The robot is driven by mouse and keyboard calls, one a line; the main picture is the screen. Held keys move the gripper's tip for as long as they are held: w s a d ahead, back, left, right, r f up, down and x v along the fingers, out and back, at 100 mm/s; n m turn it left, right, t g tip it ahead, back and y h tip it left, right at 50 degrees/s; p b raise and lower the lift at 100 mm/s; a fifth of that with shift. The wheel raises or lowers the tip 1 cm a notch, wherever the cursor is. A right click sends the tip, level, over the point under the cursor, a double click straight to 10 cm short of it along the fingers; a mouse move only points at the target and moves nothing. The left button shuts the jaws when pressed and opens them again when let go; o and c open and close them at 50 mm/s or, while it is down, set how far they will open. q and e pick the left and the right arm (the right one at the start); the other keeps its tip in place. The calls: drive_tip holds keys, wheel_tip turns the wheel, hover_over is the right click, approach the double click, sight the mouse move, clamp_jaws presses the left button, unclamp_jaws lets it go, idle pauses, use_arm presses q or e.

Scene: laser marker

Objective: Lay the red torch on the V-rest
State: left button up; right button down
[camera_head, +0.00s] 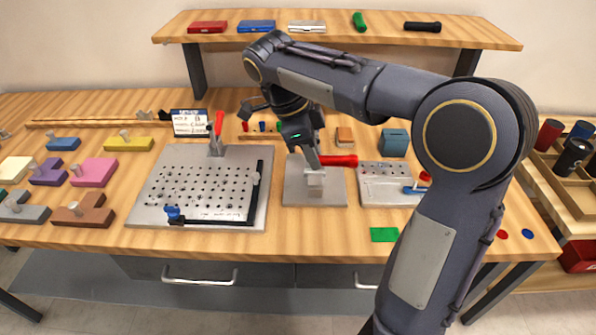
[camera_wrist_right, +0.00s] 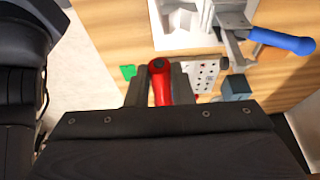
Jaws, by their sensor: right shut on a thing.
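The red torch (camera_head: 340,161) is held roughly level in the head view, with its wider end pointing right. My right gripper (camera_head: 313,166) is shut on it, above the grey plate in the middle of the table. In the right wrist view the torch (camera_wrist_right: 160,88) sits between the two fingers, its round end showing. A small pale metal block, which looks like the V-rest (camera_head: 315,184), stands on that plate just below the fingertips. My gripper partly hides it, so I cannot tell whether the torch touches it. My left gripper is not in view.
A perforated plate (camera_head: 180,185) with a red-handled clamp (camera_head: 218,124) lies left. A smaller fixture (camera_head: 378,190) with a blue handle lies right, near a teal box (camera_head: 394,143) and a green card (camera_head: 384,235). A shelf (camera_head: 330,38) spans the back.

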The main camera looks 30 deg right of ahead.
drive_tip(key=w+f, duration=0.2)
drive_tip(key=f, duration=0.1)
drive_tip(key=w+f, duration=0.2)
drive_tip(key=shift+a, duration=0.35)
drive_tip(key=shift+w+f, duration=0.2)
drive_tip(key=shift+f, duration=1.7)
drive_tip(key=shift+a, duration=0.1)
drive_tip(key=shift+f+b, duration=0.2)
drive_tip(key=shift+b, duration=0.2)
drive_tip(key=c, duration=1.3)
unclamp_jaws()
